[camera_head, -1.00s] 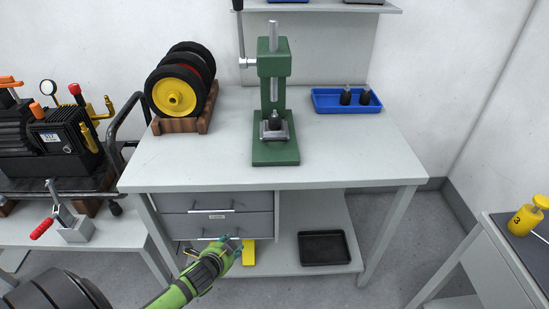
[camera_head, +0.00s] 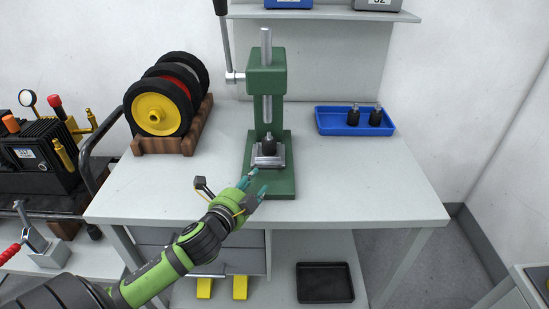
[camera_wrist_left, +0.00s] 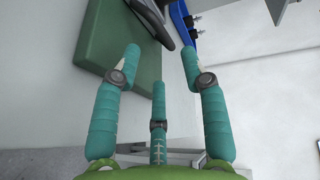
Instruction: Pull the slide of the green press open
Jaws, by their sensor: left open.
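The green press (camera_head: 266,80) stands on the bench, with a lever at its upper left. Its silver slide (camera_head: 272,162) sits low on the green base, under the ram, with a dark part (camera_head: 269,146) standing on it. My left gripper (camera_head: 243,185) is open and empty just in front of the base, with its fingertips near the front of the slide. In the left wrist view the three teal fingers (camera_wrist_left: 158,85) are spread; the green base (camera_wrist_left: 115,50) and part of the slide (camera_wrist_left: 154,18) lie beyond them. My right gripper is not in view.
A blue tray (camera_head: 340,131) with two dark parts lies to the right on the bench. A wooden rack (camera_head: 172,146) of wheels stands to the left. The bench top (camera_head: 370,185) is clear at the front right. A black tray (camera_head: 325,284) lies on the lower shelf.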

